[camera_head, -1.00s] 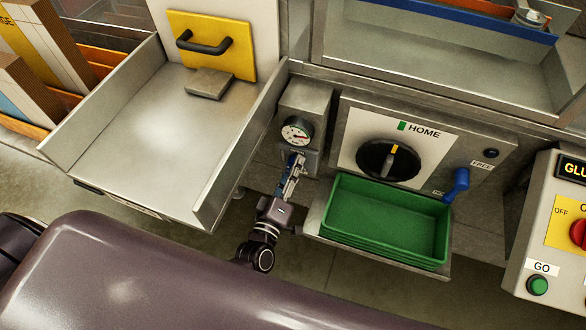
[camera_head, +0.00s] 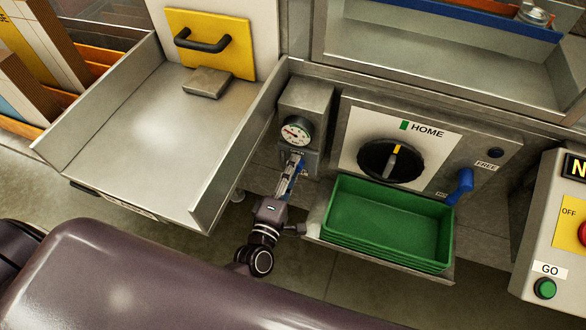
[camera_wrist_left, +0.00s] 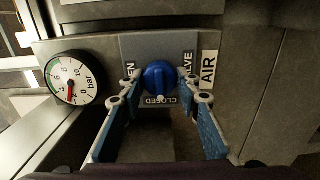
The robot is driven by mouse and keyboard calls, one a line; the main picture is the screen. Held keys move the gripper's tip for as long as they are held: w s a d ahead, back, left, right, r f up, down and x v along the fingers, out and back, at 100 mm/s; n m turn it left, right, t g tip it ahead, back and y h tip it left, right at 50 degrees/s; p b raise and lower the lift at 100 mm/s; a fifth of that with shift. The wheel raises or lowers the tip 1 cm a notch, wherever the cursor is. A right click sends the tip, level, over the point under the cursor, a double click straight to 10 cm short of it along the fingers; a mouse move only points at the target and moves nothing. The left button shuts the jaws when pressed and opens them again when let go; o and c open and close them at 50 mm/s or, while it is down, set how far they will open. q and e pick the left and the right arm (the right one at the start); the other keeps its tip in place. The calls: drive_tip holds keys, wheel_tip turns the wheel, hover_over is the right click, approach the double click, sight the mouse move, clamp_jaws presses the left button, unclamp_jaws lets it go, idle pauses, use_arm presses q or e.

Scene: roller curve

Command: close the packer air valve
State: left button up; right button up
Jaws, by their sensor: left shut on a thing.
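The air valve is a blue knob (camera_wrist_left: 160,78) on a grey plate, with OPEN (partly covered) at its left, CLOSED below it and AIR VALVE at its right in the left wrist view. My left gripper (camera_head: 296,163) reaches up to it below the pressure gauge in the head view. Its two blue-padded fingers stand on either side of the knob and are shut on it. The gripper hides the knob in the head view. My right gripper is not in view.
The pressure gauge (camera_head: 296,131) is just above the valve; it also shows in the wrist view (camera_wrist_left: 75,78). A green tray stack (camera_head: 388,222) stands close at the right, below a black HOME dial (camera_head: 391,160). A metal chute (camera_head: 150,140) is at the left.

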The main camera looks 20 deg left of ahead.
use_arm(q)
drive_tip(key=o, duration=1.2)
drive_tip(key=shift+c, duration=0.2)
drive_tip(key=s, duration=1.2)
drive_tip(key=shift+a, duration=0.2)
